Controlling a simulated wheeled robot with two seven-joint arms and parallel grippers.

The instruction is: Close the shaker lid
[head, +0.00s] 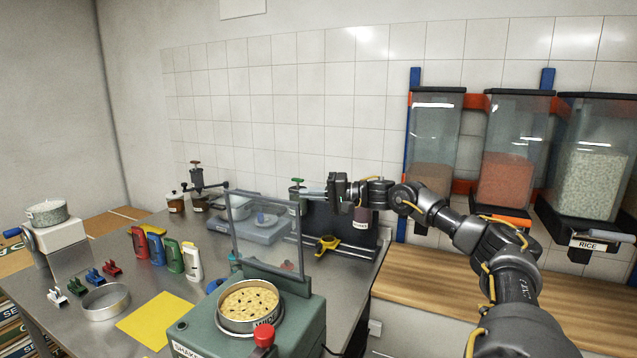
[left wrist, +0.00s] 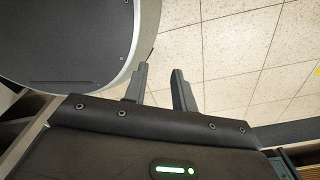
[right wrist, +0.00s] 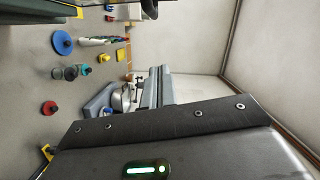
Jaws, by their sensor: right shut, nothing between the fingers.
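The shaker (head: 290,322) is a green box at the front, with a red knob and a round sieve (head: 222,316) of pale yellow contents with dark bits on top. Its lid (head: 264,240), a clear panel in a grey frame, stands raised at the back, so it is open. My right gripper (head: 308,192) is shut and empty, its fingers pointing left close to the lid's upper right corner. I cannot tell whether they touch. Its closed fingers show in the right wrist view (right wrist: 155,88). My left gripper (left wrist: 159,85) is open and empty over the floor, outside the head view.
A scale (head: 250,231) and dark jars with a grinder stand behind the lid. Several coloured clips, an empty ring (head: 105,301) and a yellow sheet (head: 158,320) lie left of the shaker. Clear dispensers (head: 510,140) stand along the right wall.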

